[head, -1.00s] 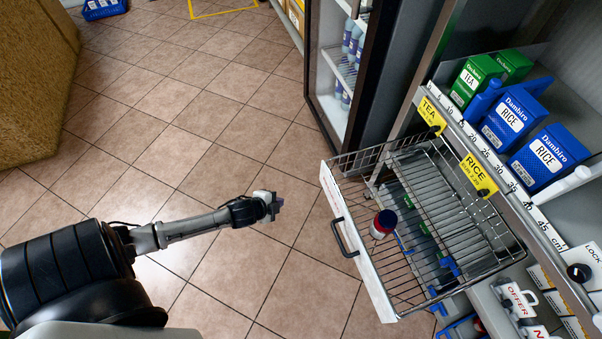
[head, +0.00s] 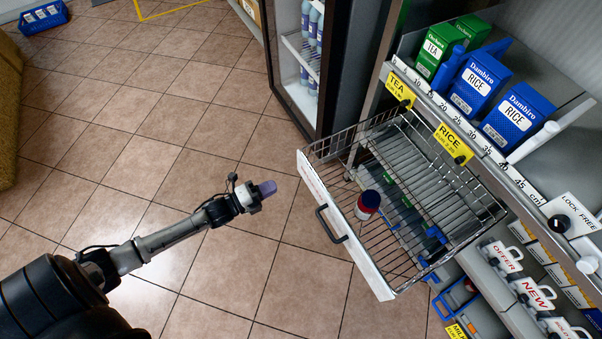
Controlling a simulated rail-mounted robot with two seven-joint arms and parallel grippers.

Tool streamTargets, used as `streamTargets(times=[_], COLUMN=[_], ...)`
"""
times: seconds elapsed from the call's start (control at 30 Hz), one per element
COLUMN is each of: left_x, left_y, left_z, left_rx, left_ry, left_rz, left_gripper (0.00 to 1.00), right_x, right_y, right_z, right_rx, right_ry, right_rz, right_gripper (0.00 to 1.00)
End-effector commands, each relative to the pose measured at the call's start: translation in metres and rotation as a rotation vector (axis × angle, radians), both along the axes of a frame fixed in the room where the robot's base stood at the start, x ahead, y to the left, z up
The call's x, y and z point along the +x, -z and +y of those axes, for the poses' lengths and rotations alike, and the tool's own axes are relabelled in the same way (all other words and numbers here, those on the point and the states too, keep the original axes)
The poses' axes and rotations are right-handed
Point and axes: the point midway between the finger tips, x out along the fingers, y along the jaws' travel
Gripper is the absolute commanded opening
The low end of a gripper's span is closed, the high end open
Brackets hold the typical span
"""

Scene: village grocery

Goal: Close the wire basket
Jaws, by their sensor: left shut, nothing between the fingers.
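The wire basket (head: 452,232) is pulled out from under the shelf on the right, like a drawer. Its white front panel (head: 340,222) faces left and carries a black bar handle (head: 331,223). A small jar (head: 367,204) with a dark body and white and red parts is in the basket near the front. My left gripper (head: 266,189) is shut and empty, to the left of the front panel and apart from the handle. My right gripper is not in view.
The shelf (head: 470,135) above the basket holds green TEA boxes (head: 437,48) and blue RICE boxes (head: 517,114). An open-fronted fridge (head: 300,60) with bottles stands behind the basket. A blue crate (head: 43,17) lies far left. The tiled floor left of the basket is clear.

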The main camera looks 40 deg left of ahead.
Motion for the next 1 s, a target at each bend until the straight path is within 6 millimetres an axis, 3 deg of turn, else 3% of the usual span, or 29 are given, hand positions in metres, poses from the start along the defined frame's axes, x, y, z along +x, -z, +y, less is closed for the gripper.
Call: streamTargets(times=[0.2,0.5,0.73,1.0], left_x=[0.041,0.082,0.096,0.099], left_y=[0.003,0.003,0.001,0.000], left_z=[-0.017,-0.034,-0.041,-0.042], left_rx=[-0.001,-0.002,-0.002,-0.001], left_ry=[0.001,0.000,0.000,0.000], left_rz=[-0.004,-0.001,0.001,0.002], left_gripper=[0.00,0.00,0.00,0.00], right_x=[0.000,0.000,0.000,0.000], right_y=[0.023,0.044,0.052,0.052], right_z=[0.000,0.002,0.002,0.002], right_rx=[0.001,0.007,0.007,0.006], right_ry=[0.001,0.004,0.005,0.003], right_rz=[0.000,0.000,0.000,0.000], right_gripper=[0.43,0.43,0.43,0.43])
